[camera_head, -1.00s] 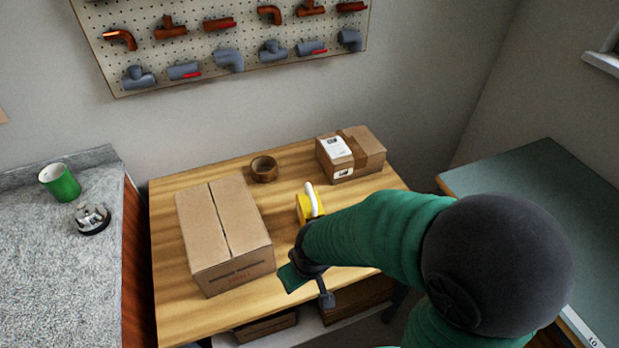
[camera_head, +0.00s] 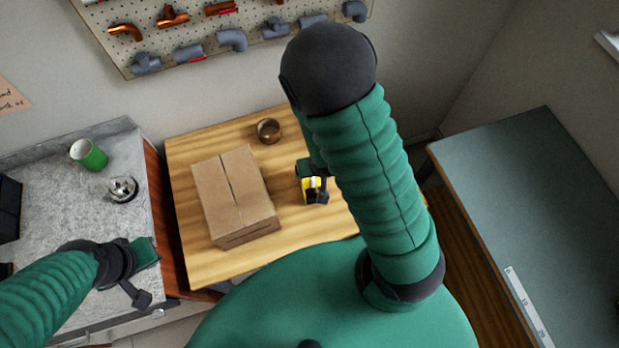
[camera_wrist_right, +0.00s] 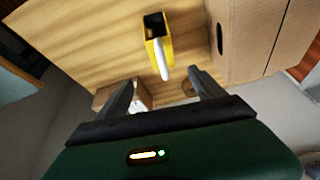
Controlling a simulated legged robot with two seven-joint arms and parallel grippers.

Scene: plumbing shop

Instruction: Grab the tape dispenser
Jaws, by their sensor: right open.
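The yellow tape dispenser (camera_head: 312,185) with a white part is on the wooden table, right of the large cardboard box. My right gripper (camera_head: 312,180) is over it and partly hides it in the head view. In the right wrist view the dispenser (camera_wrist_right: 157,38) shows its dark opening, beyond and between the spread fingers of my right gripper (camera_wrist_right: 163,90). The jaws are open and empty, apart from the dispenser. My left gripper (camera_head: 148,275) is over the grey counter at lower left, away from the dispenser; its jaw opening is unclear.
The large cardboard box (camera_head: 235,192) stands left of the dispenser. A brown tape roll (camera_head: 268,131) lies at the back of the table. A small box (camera_wrist_right: 106,94) shows in the wrist view. A green mug (camera_head: 90,155) and service bell (camera_head: 122,189) are on the counter.

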